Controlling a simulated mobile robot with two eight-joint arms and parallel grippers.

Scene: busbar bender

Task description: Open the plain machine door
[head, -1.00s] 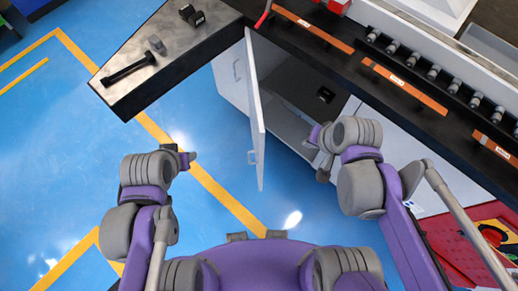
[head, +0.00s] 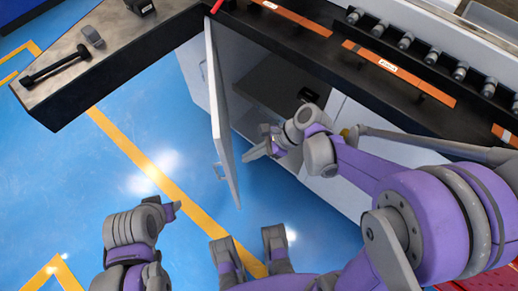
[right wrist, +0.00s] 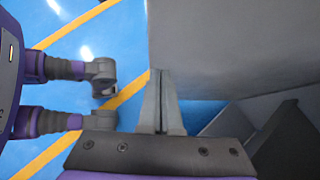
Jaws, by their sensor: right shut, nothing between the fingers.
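In the right wrist view the shut fingers (right wrist: 162,78) point at the lower edge of the grey door panel (right wrist: 230,45). My left gripper (head: 174,209) is low on the left, away from the door; its jaws are too small to read.
A side table (head: 62,100) with a dark tool (head: 55,66) is at upper left. Blue floor left of the door is clear.

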